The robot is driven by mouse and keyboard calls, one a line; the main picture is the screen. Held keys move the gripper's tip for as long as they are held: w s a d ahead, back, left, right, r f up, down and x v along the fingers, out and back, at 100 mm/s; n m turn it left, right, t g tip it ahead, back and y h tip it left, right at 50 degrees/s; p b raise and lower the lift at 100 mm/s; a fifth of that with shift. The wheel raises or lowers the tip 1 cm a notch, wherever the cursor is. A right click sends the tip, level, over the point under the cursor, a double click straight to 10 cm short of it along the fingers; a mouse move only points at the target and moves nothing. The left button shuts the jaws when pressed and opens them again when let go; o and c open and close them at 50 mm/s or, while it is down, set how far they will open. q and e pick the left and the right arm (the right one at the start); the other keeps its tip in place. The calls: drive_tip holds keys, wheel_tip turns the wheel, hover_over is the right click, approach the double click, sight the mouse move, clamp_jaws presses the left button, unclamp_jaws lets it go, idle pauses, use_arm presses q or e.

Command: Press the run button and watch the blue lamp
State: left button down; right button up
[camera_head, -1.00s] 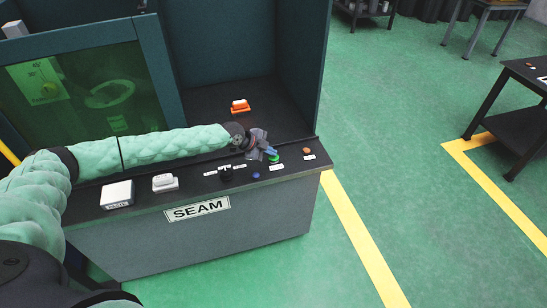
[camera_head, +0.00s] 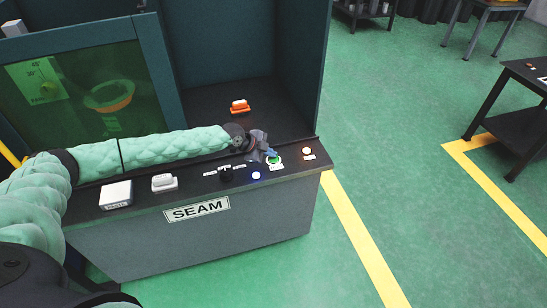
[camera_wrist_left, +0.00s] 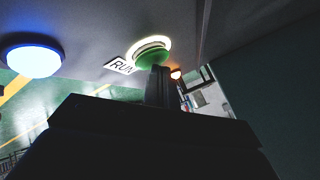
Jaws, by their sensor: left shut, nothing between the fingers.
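The green run button (camera_head: 275,160) is on the machine's front panel, and its pale ring glows. In the wrist view the button (camera_wrist_left: 152,55) is beside a RUN label (camera_wrist_left: 120,66). My left gripper (camera_head: 270,153) is shut and empty, with its tips at the button. In the wrist view the tips (camera_wrist_left: 158,80) overlap the button's green face and seem to touch it. The blue lamp (camera_head: 256,175) is lit, left of the button; it also shines in the wrist view (camera_wrist_left: 33,58). My right gripper is not in view.
An orange lamp (camera_head: 306,151) right of the button is lit. A black knob (camera_head: 225,174) and two white boxes are further left on the panel. An orange-and-white object (camera_head: 240,106) sits in the open bay.

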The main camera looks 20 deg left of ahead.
sight(270, 158)
use_arm(q)
drive_tip(key=shift+r+p, duration=0.4)
drive_tip(key=shift+r, duration=0.5)
drive_tip(key=shift+r, duration=0.15)
drive_tip(key=shift+r+p, duration=1.1)
drive_tip(key=shift+r, duration=1.3)
idle(4.5)
